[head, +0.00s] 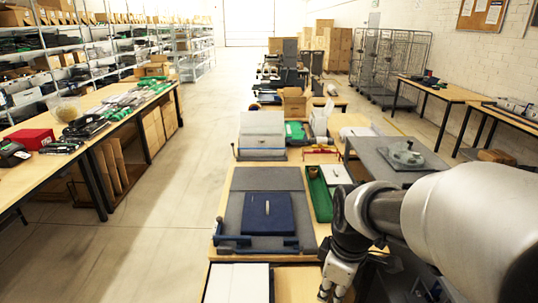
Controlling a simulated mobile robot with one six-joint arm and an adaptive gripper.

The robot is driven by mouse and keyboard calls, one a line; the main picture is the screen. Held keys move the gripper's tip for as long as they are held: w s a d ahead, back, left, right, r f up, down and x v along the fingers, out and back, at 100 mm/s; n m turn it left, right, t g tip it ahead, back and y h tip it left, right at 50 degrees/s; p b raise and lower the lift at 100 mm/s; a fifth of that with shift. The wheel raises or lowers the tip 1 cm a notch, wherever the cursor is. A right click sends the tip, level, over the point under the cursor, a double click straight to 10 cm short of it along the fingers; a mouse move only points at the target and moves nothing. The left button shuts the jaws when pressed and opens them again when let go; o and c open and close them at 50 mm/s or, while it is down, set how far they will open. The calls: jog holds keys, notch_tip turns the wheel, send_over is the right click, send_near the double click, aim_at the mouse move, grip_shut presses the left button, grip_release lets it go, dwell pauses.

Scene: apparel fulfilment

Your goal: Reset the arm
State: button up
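My arm enters from the right edge and reaches left and down in the head view. My gripper (336,282) hangs at the bottom, beside the near right part of the workbench. Its fingertips are small and partly cut off by the lower edge, so I cannot tell whether it is open or shut. A dark blue folded item (270,214) lies flat on a grey mat (285,178) to the left of the gripper, clear of it.
A blue bar-like frame (257,245) lies along the mat's near edge. A long table (25,183) stands left across a clear aisle (150,230). Shelves and cage trolleys stand farther back.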

jog(key=s+r+m+t, duration=0.1)
jog(key=s+r+m, duration=0.2)
jog(key=s+m, duration=0.2)
jog(key=s+r+m+t, duration=0.2)
jog(key=s+r+m, duration=0.2)
jog(key=s, duration=0.7)
jog(key=m, duration=0.2)
jog(key=shift+s+r+m, duration=0.2)
jog(key=shift+r+m, duration=0.05)
jog(key=shift+m, duration=0.05)
